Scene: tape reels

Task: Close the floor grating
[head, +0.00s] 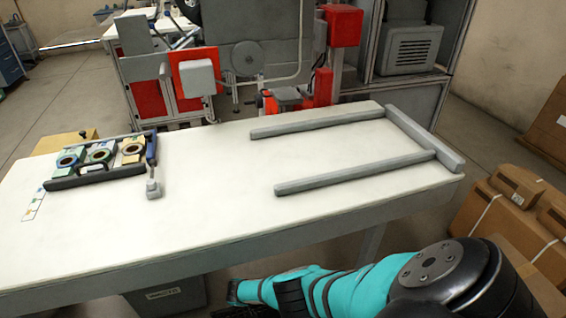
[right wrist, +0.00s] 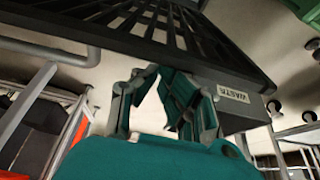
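The floor grating (right wrist: 150,22) is a dark slotted panel across the top of the right wrist view. A small piece of dark grid (head: 236,312) shows at the bottom edge of the head view. My right gripper (right wrist: 153,72) has its fingertips drawn together at the panel's near edge. I cannot tell whether they touch it or pinch anything. In the head view my teal right arm reaches left below the table, with its gripper end (head: 240,291) low near the floor. Whether the grating is raised or flat is unclear. My left gripper is out of view.
A grey waste bin (head: 168,297) stands under the table, and it shows in the right wrist view (right wrist: 245,108). Cardboard boxes (head: 500,222) stand at right.

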